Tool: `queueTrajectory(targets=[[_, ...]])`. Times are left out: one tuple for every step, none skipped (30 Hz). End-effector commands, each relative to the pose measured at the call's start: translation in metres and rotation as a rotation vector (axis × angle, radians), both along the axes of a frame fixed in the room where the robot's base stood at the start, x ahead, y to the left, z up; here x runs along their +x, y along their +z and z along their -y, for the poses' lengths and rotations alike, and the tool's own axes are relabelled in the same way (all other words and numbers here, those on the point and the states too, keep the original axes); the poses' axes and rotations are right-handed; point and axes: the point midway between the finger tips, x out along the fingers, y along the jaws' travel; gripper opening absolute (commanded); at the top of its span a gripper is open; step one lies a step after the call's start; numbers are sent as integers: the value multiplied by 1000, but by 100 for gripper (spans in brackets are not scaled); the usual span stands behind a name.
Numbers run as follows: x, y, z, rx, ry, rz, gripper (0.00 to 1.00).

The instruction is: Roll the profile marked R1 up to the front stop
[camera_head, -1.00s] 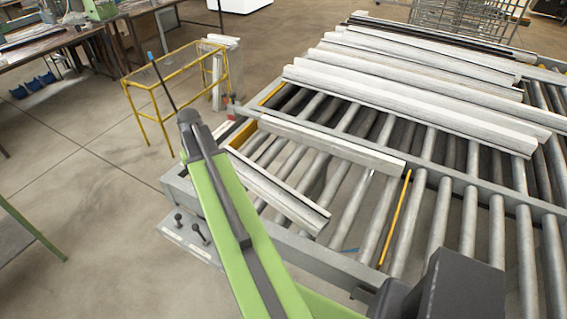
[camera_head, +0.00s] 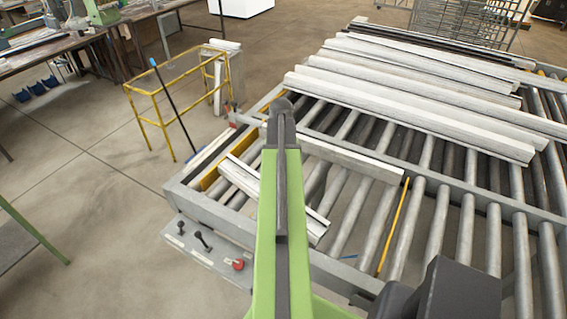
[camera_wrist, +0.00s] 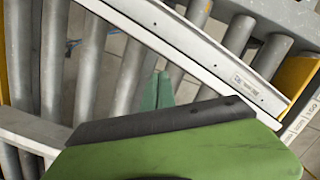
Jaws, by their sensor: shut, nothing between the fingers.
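Two short pale profiles lie on the near rollers in the head view. The nearer profile (camera_head: 240,178) is partly hidden behind my arm. The farther profile (camera_head: 350,157) lies just behind it along the cross rail. In the wrist view a labelled profile (camera_wrist: 200,50) runs from top centre to the right; its label is too small to read, so I cannot tell which is R1. A yellow stop piece (camera_wrist: 297,76) sits by its right end; one also shows in the head view (camera_head: 212,182). My gripper (camera_wrist: 158,88) is shut and empty, over the rollers, apart from the labelled profile.
Several long profiles (camera_head: 420,108) lie on the rear rollers. A control panel (camera_head: 205,242) with levers and a red button is at the front left. A yellow railing (camera_head: 172,97) stands behind it. A yellow strip (camera_head: 393,225) lies among the bare rollers to the right.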

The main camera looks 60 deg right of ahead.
Motion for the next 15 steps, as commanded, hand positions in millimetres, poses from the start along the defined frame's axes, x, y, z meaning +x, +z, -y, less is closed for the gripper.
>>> queueTrajectory(targets=[[-8,0,-14,0,0,0,0],[-12,0,-19,0,0,0,0],[-16,0,-26,0,0,0,0],[-19,0,-31,0,0,0,0],[-22,0,-36,0,0,0,0],[-25,0,-41,0,0,0,0],[-28,0,-45,0,0,0,0],[-30,0,-49,0,0,0,0],[-30,-6,-49,0,0,0,0],[-29,-12,-47,0,1,0,0],[-28,-14,-46,0,1,0,0],[-28,-16,-46,0,1,0,0],[-28,-17,-46,0,1,0,0],[-28,-17,-46,0,1,0,0],[-28,-18,-46,0,1,0,0]])
